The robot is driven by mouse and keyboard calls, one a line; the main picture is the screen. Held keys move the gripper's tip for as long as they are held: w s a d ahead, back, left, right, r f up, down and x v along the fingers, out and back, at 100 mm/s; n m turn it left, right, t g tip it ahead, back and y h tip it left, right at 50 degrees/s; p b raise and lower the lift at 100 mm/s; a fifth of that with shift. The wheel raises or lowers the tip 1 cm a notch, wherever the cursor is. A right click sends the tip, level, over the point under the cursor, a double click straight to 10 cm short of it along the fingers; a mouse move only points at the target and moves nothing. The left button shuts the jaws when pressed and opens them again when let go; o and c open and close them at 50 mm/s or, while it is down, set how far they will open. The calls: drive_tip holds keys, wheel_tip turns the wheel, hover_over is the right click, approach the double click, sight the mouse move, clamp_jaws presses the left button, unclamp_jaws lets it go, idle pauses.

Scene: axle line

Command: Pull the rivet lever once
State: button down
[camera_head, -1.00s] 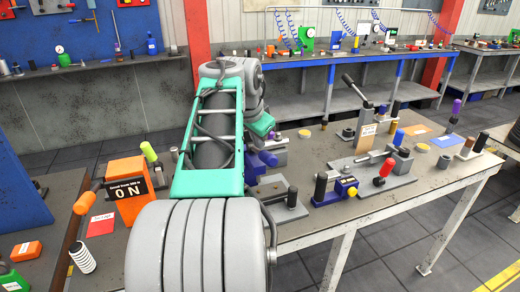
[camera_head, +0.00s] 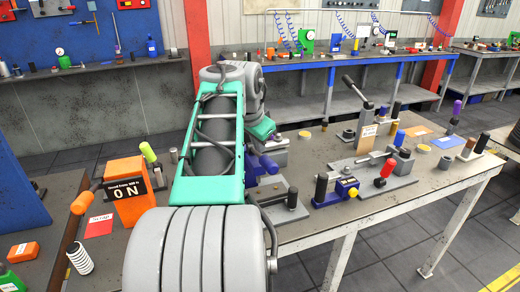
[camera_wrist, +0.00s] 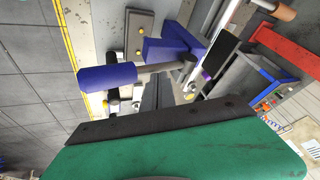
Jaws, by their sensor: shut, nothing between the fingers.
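A lever with a thick blue-purple handle (camera_wrist: 107,78) and a grey rod shows in the wrist view, running to a blue bracket (camera_wrist: 168,50). The handle also shows in the head view (camera_head: 268,165), just right of my arm. I see no label naming it as the rivet lever. My gripper (camera_wrist: 160,90) is shut and empty, its dark fingers close by the lever's rod. I cannot tell whether they touch it. In the head view my arm hides the fingers; only a green part of the hand (camera_head: 262,129) shows.
Right of my arm stand a blue device (camera_head: 336,191), a red-knobbed toggle fixture (camera_head: 383,178) and a grey press with a black-handled lever (camera_head: 350,80). Small cylinders stand around the bench (camera_head: 300,232).

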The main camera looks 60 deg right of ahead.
sight(258, 154)
drive_tip(key=shift+s+a+f+b, duration=0.15)
drive_tip(key=shift+f+b, duration=0.45)
drive_tip(key=shift+b, duration=0.05)
drive_tip(key=shift+s+a+f+b, duration=0.15)
drive_tip(key=shift+f+b, duration=0.45)
idle(0.8)
idle(0.4)
drive_tip(key=shift+w+d+r+p, duration=0.2)
drive_tip(key=shift+r+p, duration=0.7)
drive_tip(key=shift+w+d+r+p, duration=0.25)
drive_tip(key=shift+r+p, duration=0.6)
drive_tip(key=shift+w+d+r+p, duration=0.2)
drive_tip(key=shift+r+p, duration=0.7)
drive_tip(key=r+p, duration=0.3)
drive_tip(key=w+d+r+p, duration=0.1)
drive_tip(key=shift+w+d+r+p, duration=0.1)
drive_tip(key=shift+r+p, duration=0.25)
drive_tip(key=shift+p, duration=0.05)
